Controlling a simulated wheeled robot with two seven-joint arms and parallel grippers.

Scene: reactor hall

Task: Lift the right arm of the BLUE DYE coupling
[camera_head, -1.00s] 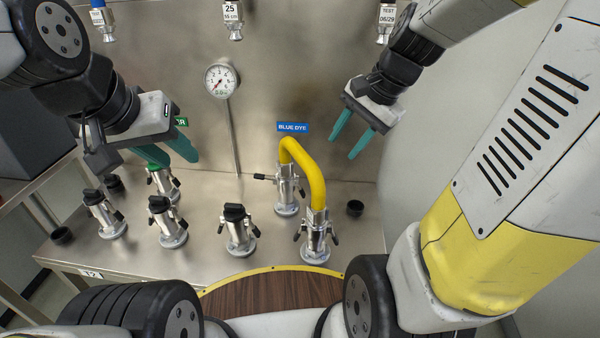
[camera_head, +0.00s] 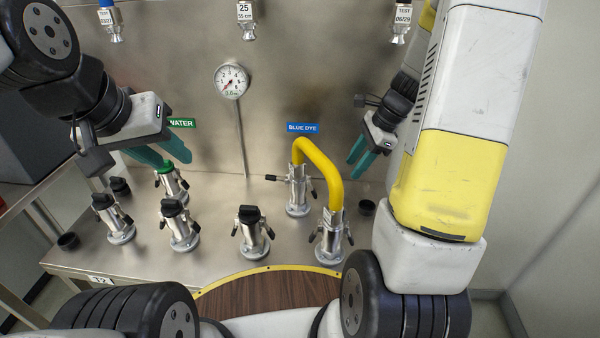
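The BLUE DYE label (camera_head: 302,127) is on the steel back wall. Below it stands the BLUE DYE coupling (camera_head: 297,197), a silver fitting with the yellow hose (camera_head: 325,160) on top. Its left arm (camera_head: 275,178) sticks out sideways; its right arm (camera_head: 313,194) appears to hang down along the body. The hose arches to a front fitting (camera_head: 330,240) with both arms down. My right gripper (camera_head: 354,168) is open and empty, right of the hose and apart from it. My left gripper (camera_head: 172,160) is open and empty above the WATER coupling (camera_head: 172,186).
Several black-capped fittings stand on the steel bench, including one (camera_head: 252,232) in the middle. A pressure gauge (camera_head: 231,81) and hanging nozzles, one tagged 25 (camera_head: 246,20), are on the wall.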

